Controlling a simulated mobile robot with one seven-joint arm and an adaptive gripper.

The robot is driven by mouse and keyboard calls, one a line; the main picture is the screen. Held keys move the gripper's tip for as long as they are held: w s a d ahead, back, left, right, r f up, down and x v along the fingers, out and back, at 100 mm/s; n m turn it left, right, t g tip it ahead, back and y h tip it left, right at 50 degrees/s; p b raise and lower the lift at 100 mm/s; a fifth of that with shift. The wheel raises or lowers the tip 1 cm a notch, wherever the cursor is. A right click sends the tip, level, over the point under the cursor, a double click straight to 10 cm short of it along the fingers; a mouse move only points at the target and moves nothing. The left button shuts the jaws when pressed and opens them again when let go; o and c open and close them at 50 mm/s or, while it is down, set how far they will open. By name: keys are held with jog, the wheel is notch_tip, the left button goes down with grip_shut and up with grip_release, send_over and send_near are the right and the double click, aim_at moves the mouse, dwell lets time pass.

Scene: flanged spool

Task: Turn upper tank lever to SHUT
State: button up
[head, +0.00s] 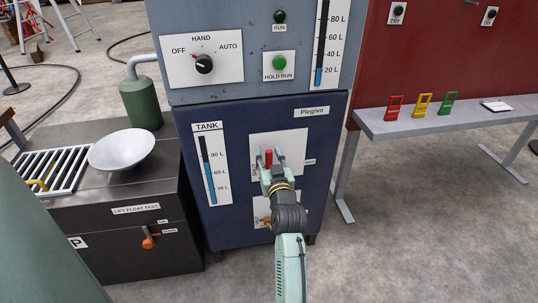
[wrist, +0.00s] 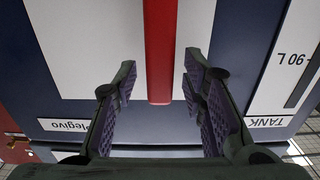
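The upper tank lever (head: 268,158) is a red bar on a white plate (head: 292,141) on the dark blue tank cabinet. My gripper (head: 269,155) is at this plate, with one finger on each side of the lever. In the wrist view the red lever (wrist: 160,50) hangs from the top edge between the two purple-padded fingers, with gaps on both sides. My gripper (wrist: 157,88) is open and holds nothing. Small labels flank the lever in the head view; their words are too small or covered to read.
A lower white plate (head: 289,205) with a yellowish part is mostly hidden behind my arm. The TANK gauge (head: 211,170) is left of the lever. A grey control panel (head: 260,50) is above. A bench (head: 430,121) stands right; a black unit with a bowl (head: 122,149) stands left.

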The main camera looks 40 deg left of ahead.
jog(key=shift+c, duration=0.2)
grip_shut()
dwell(0.3)
dwell(0.4)
